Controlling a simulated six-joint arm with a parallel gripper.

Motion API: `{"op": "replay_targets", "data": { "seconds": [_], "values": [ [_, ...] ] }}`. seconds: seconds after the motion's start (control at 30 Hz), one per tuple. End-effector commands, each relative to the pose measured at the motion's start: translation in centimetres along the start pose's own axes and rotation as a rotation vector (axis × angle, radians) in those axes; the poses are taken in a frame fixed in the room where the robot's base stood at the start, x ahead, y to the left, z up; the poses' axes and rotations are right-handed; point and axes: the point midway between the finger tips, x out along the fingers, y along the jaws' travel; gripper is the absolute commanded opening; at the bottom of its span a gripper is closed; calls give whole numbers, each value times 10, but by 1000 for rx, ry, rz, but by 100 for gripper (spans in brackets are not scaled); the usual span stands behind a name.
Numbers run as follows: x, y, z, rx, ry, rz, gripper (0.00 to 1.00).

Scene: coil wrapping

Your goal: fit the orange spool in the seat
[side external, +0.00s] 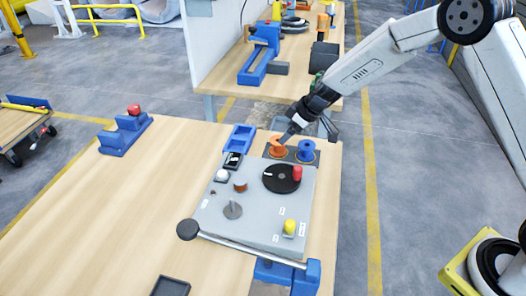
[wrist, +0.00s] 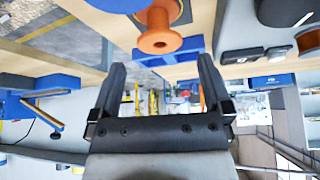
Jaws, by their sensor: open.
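The orange spool (side external: 278,152) stands on a dark pad at the far edge of the grey machine plate, left of the blue spool (side external: 307,151). My gripper (side external: 287,137) is low at the orange spool, coming from the upper right. In the wrist view the orange spool (wrist: 160,40) lies just beyond the open, empty fingertips (wrist: 160,62), roughly centred between them. The side view cannot settle whether fingers and spool touch. A grey disc with an upright pin (side external: 233,210) is on the plate; I cannot tell whether it is the seat.
The grey plate (side external: 262,226) carries a black disc (side external: 282,179) with a red knob, a copper-coloured cylinder (side external: 240,185), a white knob and a yellow knob (side external: 290,227). A crank rod with a dark ball (side external: 187,229) runs along its front. The table's left side is mostly clear.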

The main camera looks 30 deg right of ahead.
Motion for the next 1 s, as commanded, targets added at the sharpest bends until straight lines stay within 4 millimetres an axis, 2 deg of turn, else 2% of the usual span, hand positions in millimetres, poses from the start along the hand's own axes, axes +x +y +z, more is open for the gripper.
{"op": "replay_targets", "data": {
  "seconds": [0.17,0.5,0.83,1.0],
  "values": [
    [3,0,0,0,-1,0,100],
    [24,0,0,1,-1,1,100],
    [28,0,0,1,-1,1,100],
    [39,0,-2,1,-1,0,100]
  ]
}}
